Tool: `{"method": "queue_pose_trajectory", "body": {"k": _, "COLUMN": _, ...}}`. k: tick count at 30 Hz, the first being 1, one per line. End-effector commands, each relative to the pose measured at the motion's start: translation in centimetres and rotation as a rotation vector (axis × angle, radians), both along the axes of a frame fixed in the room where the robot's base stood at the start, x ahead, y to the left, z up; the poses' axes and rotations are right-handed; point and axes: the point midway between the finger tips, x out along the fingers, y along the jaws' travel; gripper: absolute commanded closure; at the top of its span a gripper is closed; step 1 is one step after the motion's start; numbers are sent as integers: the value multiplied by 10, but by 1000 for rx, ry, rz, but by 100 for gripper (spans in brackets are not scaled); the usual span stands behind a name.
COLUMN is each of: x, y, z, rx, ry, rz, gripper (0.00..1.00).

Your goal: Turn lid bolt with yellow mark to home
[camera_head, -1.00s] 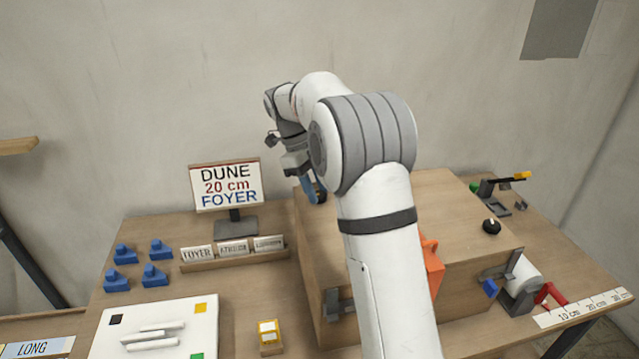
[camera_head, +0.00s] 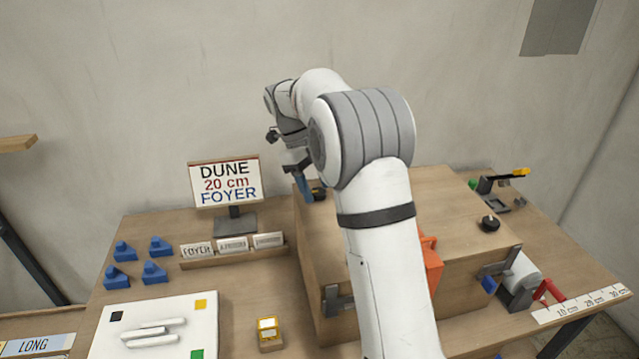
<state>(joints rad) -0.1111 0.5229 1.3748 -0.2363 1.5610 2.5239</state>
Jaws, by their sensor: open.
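A large wooden box (camera_head: 450,208) with a flat lid stands in the middle of the table. A dark round knob (camera_head: 319,193) shows at the lid's far left corner, with a faint yellowish spot on it; it is partly hidden by my gripper, so I cannot tell its angle. A second black knob (camera_head: 490,224) with a pale mark sits near the lid's right edge. My gripper (camera_head: 304,190), with blue fingers pointing down, is open right beside the left knob. I cannot tell if it touches the knob. My arm hides the lid's middle.
A sign reading DUNE 20 cm FOYER (camera_head: 225,184) stands left of the box, above a rack of labels (camera_head: 234,252). Several blue blocks (camera_head: 155,272), a white board (camera_head: 170,315) and a yellow-topped block (camera_head: 268,330) lie in front. A red-handled crank (camera_head: 548,291) is at right.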

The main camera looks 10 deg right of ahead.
Motion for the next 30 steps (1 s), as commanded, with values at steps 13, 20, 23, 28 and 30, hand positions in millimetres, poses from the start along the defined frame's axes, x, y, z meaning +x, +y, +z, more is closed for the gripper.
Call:
{"method": "queue_pose_trajectory", "body": {"k": 13, "x": 12, "y": 11, "z": 38, "rx": 0, "ry": -3, "rz": 1, "gripper": 45}}
{"method": "queue_pose_trajectory", "body": {"k": 20, "x": 20, "y": 19, "z": 66, "rx": 0, "ry": 0, "rz": 1, "gripper": 45}}
{"method": "queue_pose_trajectory", "body": {"k": 23, "x": 22, "y": 21, "z": 71, "rx": 0, "ry": -1, "rz": 1, "gripper": 45}}
{"method": "queue_pose_trajectory", "body": {"k": 28, "x": 22, "y": 21, "z": 72, "rx": 0, "ry": 1, "rz": 1, "gripper": 45}}
{"method": "queue_pose_trajectory", "body": {"k": 30, "x": 22, "y": 21, "z": 72, "rx": 0, "ry": 1, "rz": 1, "gripper": 45}}
